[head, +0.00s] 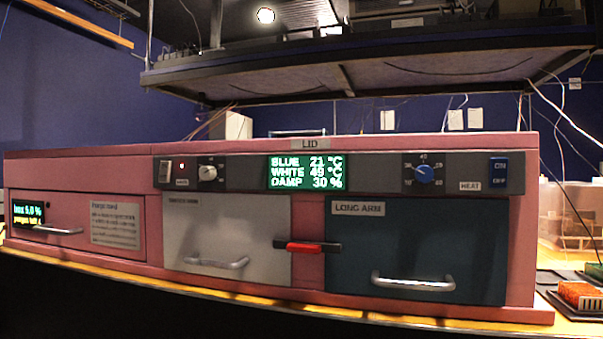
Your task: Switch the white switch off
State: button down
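The white switch (165,172) is a small pale rocker at the left end of the grey control strip (380,175) on the pink enclosure. A small red light (181,166) glows just right of it, above a small label. Its rocker position is too small to tell. A white knob (208,173) sits further right. The green display (306,172) reads BLUE 21 °C, WHITE 49 °C, DAMP 30 %. My gripper is not in view.
A blue ON/OFF switch (498,172) and blue knob (424,174) sit at the strip's right. Below are a white door (225,225) and dark blue door (430,245), both with handles, and a red-and-black bar (305,247) between them. A shelf (370,70) hangs above.

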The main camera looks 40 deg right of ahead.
aim_at(165, 167)
jog(key=u, duration=0.35)
jog(key=k, duration=0.85)
jog(key=u, duration=0.55)
jog(key=k, duration=0.5)
jog(key=u, duration=0.45)
jog(key=i, duration=0.85)
jog(key=z, duration=0.35)
jog(key=i, duration=0.9)
jog(key=z, duration=0.65)
